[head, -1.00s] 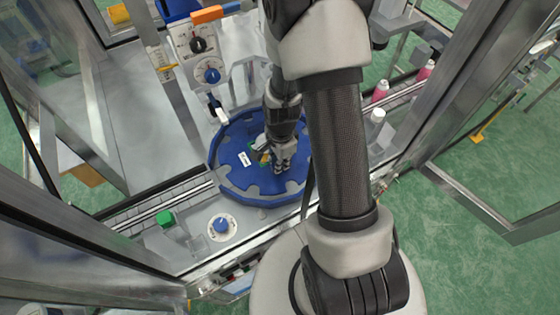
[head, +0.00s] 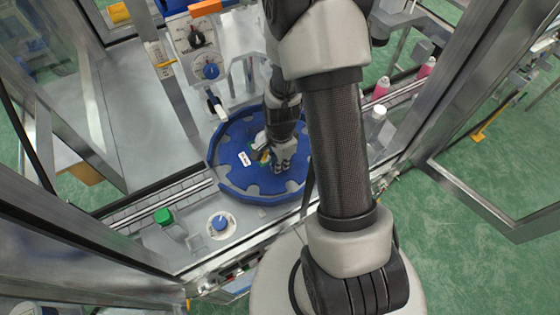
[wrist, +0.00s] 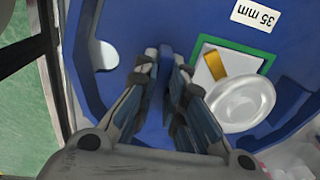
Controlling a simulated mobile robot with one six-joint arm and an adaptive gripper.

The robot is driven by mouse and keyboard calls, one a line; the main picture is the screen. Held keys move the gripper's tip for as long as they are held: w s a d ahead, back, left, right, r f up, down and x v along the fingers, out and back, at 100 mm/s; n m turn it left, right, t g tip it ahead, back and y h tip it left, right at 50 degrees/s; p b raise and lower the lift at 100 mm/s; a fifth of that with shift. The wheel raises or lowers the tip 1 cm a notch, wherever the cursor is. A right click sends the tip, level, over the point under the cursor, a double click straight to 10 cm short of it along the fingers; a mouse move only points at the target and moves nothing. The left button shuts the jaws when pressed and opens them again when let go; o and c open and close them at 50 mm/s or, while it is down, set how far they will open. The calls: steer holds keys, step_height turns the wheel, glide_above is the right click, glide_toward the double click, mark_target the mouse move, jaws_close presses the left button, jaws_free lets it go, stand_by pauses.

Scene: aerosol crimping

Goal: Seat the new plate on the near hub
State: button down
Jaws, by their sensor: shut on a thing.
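The new plate is a blue notched disc (head: 235,178) with a white "35 mm" label (wrist: 258,15). It lies roughly level at the middle of the machine in the head view. My gripper (head: 281,162) is over its right half. In the wrist view the fingers (wrist: 167,72) are closed on a thin upright blue part of the plate. A shiny round metal piece (wrist: 240,102) shows beside a green-edged square with a yellow mark (wrist: 220,62). The near hub is not clearly visible, and I cannot tell whether the plate touches it.
A panel with dials (head: 200,55) stands behind the plate. A conveyor (head: 160,202) runs on the left, near a green cap (head: 163,216) and a blue knob (head: 220,223). Pink bottles (head: 381,88) and a white-capped one (head: 376,114) stand right. Metal frame posts enclose the machine.

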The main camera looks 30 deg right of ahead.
steer(key=c, duration=1.6)
jaws_free()
step_height(320, 180, up, 12)
steer(key=shift+s+f, duration=0.1)
steer(key=shift+s, duration=0.05)
